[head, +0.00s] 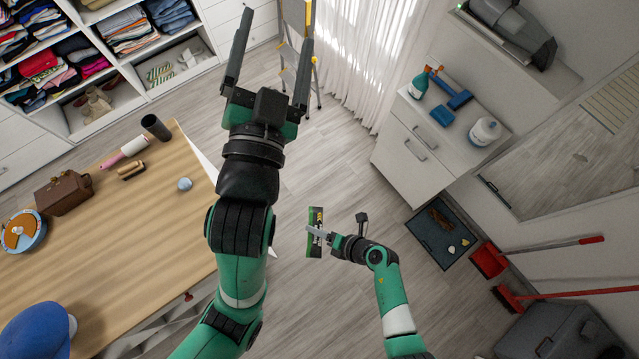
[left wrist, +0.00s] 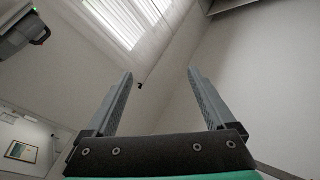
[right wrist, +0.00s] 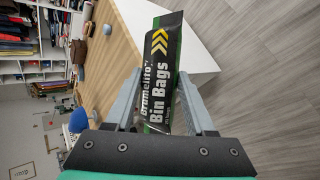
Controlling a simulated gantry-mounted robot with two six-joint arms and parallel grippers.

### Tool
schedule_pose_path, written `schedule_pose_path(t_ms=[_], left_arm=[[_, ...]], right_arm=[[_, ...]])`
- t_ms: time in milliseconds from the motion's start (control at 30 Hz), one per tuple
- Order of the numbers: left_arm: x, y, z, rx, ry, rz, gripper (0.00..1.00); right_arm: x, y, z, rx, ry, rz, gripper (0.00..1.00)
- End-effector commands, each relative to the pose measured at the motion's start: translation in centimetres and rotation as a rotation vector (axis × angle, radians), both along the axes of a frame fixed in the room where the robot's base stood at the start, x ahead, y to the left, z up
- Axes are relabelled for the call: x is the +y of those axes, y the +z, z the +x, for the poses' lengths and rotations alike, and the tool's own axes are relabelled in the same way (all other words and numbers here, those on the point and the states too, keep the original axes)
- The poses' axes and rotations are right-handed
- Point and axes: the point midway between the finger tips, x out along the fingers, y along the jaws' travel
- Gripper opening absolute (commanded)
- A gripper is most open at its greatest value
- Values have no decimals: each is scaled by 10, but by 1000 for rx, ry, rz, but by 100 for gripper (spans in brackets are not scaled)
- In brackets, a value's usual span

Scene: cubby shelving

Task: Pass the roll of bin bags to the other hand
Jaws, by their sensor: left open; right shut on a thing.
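The roll of bin bags (head: 315,232) is dark with green ends and a printed label. It also shows in the right wrist view (right wrist: 161,75), where its "Bin Bags" lettering is readable. My right gripper (head: 318,232) is shut on the roll and holds it up over the floor, right of the table. In the right wrist view the roll stands between the two fingers (right wrist: 158,100). My left gripper (head: 268,65) is open and empty, high and well apart from the roll.
A white cabinet (head: 425,150) with bottles stands at right. Floor between is mostly clear.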

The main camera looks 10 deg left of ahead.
Motion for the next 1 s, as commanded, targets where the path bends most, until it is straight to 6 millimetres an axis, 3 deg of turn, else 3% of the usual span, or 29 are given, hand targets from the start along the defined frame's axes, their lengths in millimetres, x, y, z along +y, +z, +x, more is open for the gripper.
schedule_pose_path(t_ms=[33,200,300,400,600,1000], left_arm=[[13,32,-4,-64,-10,-73,89],[51,128,-35,-282,-96,-303,89],[69,175,-61,-402,-163,-400,89],[81,209,-87,-496,-229,-463,89],[90,239,-115,-582,-303,-513,89],[90,241,-117,-587,-308,-516,89]], right_arm=[[0,0,0,-1,-1,1,0],[0,0,0,-1,-1,1,0],[0,0,0,-1,-1,1,0],[0,0,0,-1,-1,1,0],[0,0,0,-1,-1,1,0],[0,0,0,-1,-1,1,0]])
